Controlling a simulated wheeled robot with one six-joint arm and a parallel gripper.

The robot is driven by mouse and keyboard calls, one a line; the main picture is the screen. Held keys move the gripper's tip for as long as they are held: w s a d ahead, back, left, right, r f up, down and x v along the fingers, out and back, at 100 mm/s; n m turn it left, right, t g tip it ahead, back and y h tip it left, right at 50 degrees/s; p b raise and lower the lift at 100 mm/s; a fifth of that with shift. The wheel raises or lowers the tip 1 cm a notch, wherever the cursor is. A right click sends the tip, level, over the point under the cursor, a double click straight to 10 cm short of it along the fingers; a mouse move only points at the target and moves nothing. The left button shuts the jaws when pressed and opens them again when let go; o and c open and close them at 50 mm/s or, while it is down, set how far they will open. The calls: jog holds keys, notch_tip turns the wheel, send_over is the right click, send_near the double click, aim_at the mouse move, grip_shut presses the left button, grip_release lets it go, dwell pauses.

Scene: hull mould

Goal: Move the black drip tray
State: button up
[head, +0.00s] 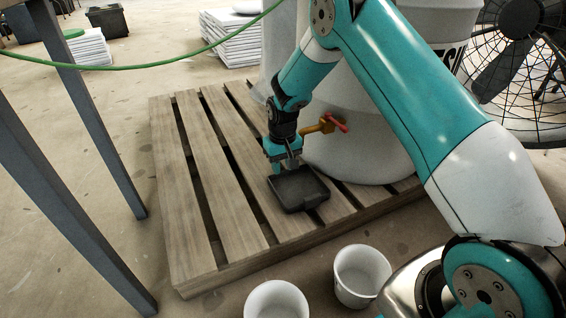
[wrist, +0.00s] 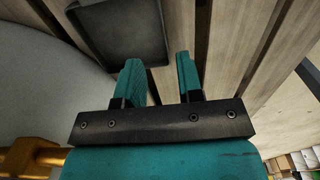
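The black drip tray (head: 298,188) lies flat on the wooden pallet, in front of the white drum and below its brass tap with a red handle (head: 327,124). In the wrist view the tray (wrist: 122,40) is at the top, ahead and to the left of the fingertips. My gripper (head: 285,167) points down just behind the tray's far edge. In the wrist view its two teal fingers (wrist: 160,68) stand apart with nothing between them but pallet boards beyond. I cannot tell how high the fingertips are above the boards.
The wooden pallet (head: 190,190) has bare slats to the left. Two white buckets (head: 276,300) (head: 361,276) stand on the floor in front. The white drum (head: 350,155) stands close on the right. A fan (head: 515,60) is at the far right. Dark table legs (head: 95,130) and a green hose (head: 150,66) are at the left.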

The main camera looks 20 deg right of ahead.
notch_tip(320, 180, down, 16)
jog(key=b, duration=0.8)
jog(key=shift+b, duration=0.35)
grip_shut()
